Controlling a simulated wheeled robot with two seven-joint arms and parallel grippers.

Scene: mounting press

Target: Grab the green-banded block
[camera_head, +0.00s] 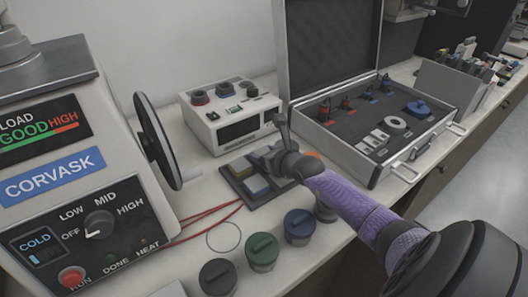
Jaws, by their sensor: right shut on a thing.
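My right arm reaches in from the lower right. Its gripper (264,160) is over the back right part of a dark compartment tray (233,181) on the bench. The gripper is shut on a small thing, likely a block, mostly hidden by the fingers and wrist. I cannot make out a green band on it. A pale yellowish block (256,185) lies in the tray's front compartment, and a grey-blue block (241,169) lies behind it. My left gripper is not in view.
The mounting press (85,170) with its handwheel (157,140) stands at left. A white instrument box (230,112) is behind the tray. An open case (385,140) is at right. Black (217,278), green (263,252) and blue (299,227) lidded jars stand in front. Red cables (200,222) lie left.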

